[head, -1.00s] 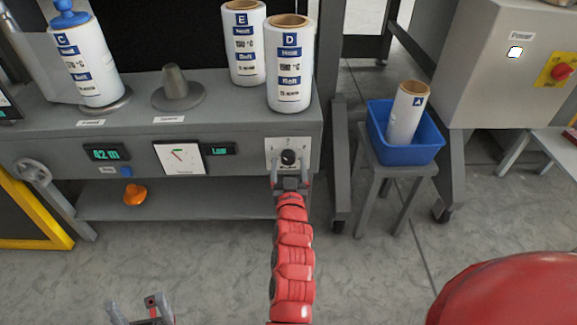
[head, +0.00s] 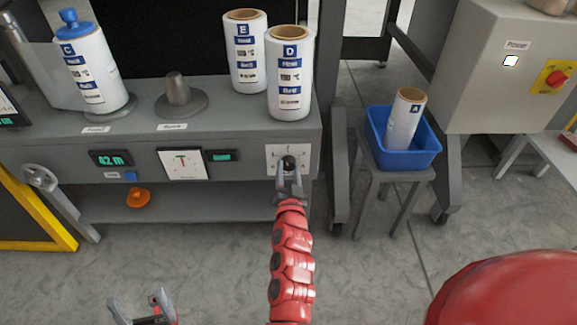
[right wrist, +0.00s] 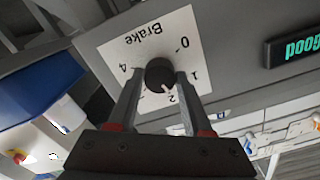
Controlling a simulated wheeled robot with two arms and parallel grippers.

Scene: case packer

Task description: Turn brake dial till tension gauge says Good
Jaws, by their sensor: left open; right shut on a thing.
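The black brake dial (right wrist: 160,74) sits on a white plate marked "Brake" (right wrist: 140,45) with numbers around it. My right gripper (head: 289,165) is shut on the dial, one finger on each side, also in the right wrist view (right wrist: 158,88). The dial's white mark points close to the 2. The tension gauge (head: 183,164) has its needle about upright. My left gripper (head: 143,306) is open and empty, low at the left.
Film rolls E (head: 246,50) and D (head: 290,72) stand on the machine above the dial. Roll C (head: 90,65) stands at left near an empty spindle (head: 180,95). A blue bin (head: 425,155) with roll A is on a stool at right. An orange knob (head: 137,198) lies on the lower shelf.

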